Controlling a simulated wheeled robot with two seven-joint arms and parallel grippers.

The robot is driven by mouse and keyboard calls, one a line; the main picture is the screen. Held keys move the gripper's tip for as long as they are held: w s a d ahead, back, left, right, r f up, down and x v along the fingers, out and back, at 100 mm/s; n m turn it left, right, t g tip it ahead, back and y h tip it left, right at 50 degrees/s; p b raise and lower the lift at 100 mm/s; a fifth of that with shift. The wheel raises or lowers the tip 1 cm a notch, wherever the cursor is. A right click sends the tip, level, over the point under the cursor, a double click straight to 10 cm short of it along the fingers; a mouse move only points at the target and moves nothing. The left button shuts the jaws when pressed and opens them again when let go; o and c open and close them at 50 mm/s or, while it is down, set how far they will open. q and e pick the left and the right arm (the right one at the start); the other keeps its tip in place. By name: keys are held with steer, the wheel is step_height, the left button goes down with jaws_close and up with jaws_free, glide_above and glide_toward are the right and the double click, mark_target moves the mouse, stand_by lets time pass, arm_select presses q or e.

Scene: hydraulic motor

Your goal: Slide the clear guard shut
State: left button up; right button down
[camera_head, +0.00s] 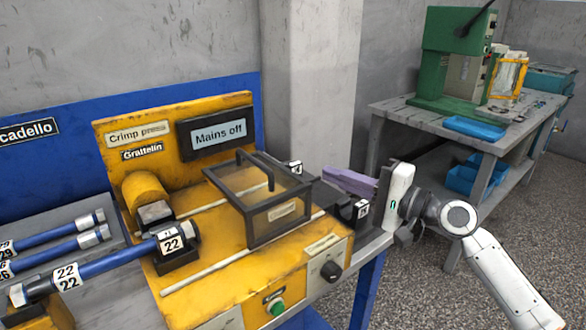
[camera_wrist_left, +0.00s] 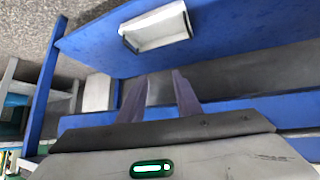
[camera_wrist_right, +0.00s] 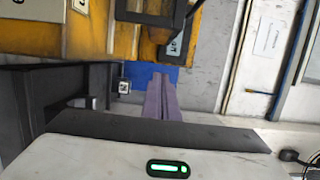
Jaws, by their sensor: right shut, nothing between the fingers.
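The clear guard (camera_head: 278,204), a see-through box in a dark frame, sits on the right part of two pale rails on the yellow crimp press (camera_head: 215,268).
A black tagged block (camera_head: 353,212) stands just right of the guard. A "Mains off" display (camera_head: 217,132) is on the press's back panel. A green button (camera_head: 277,307) and black knob (camera_head: 331,270) are at its front. Several blue hoses lie at left.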

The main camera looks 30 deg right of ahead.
steer(key=w+a+p, duration=0.1)
steer(key=w+a, duration=0.1)
steer(key=w, duration=0.1)
steer(key=w+a+p, duration=0.1)
steer(key=w+a, duration=0.2)
steer(key=shift+w+r, duration=0.1)
steer(key=shift+a+p, duration=0.35)
arm_select(q)
steer(key=shift+s+a+r, duration=0.2)
steer(key=shift+a+r, duration=0.2)
steer(key=shift+r, duration=0.3)
arm_select(e)
steer(key=shift+a, duration=0.25)
